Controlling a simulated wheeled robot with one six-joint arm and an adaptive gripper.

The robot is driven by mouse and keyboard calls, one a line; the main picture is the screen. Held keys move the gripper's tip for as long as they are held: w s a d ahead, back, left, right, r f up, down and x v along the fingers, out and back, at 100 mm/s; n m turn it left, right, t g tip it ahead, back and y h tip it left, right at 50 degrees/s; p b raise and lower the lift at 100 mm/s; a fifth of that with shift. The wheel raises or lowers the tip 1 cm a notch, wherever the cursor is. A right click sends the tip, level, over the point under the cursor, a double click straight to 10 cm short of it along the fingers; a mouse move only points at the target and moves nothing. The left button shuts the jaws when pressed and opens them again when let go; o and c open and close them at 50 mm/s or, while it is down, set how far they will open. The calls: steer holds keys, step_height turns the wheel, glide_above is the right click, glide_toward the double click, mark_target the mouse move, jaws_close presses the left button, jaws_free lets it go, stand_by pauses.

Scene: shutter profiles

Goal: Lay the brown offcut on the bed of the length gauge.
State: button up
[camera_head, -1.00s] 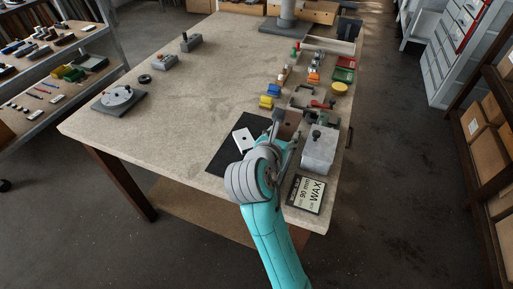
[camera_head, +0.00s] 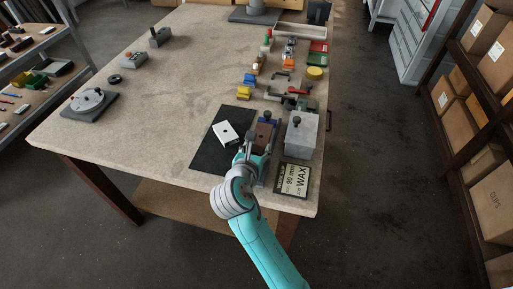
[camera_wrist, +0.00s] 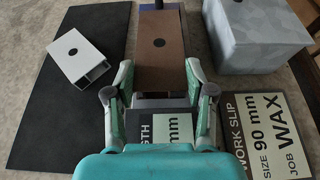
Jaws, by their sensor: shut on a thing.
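A white hollow profile (camera_wrist: 82,56) lies on a black mat (camera_wrist: 40,110) to the left. A grey block (camera_wrist: 255,35) with a dark knob stands close on the right. A work slip (camera_wrist: 262,125) reads 90 mm, WAX. Several small coloured items stand farther back; the table's left half is mostly clear.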

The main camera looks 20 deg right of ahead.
steer(key=shift+f, duration=0.35)
steer(key=shift+s+f, duration=0.1)
steer(key=shift+f, duration=0.3)
steer(key=o, duration=1.2)
steer(key=shift+f, duration=0.15)
steer(key=shift+c, duration=0.2)
steer(key=shift+s+a+r, duration=0.1)
steer(key=shift+r, duration=0.55)
steer(key=v, duration=1.1)
steer(key=shift+s+a+r, duration=0.2)
steer(key=shift+r, duration=0.15)
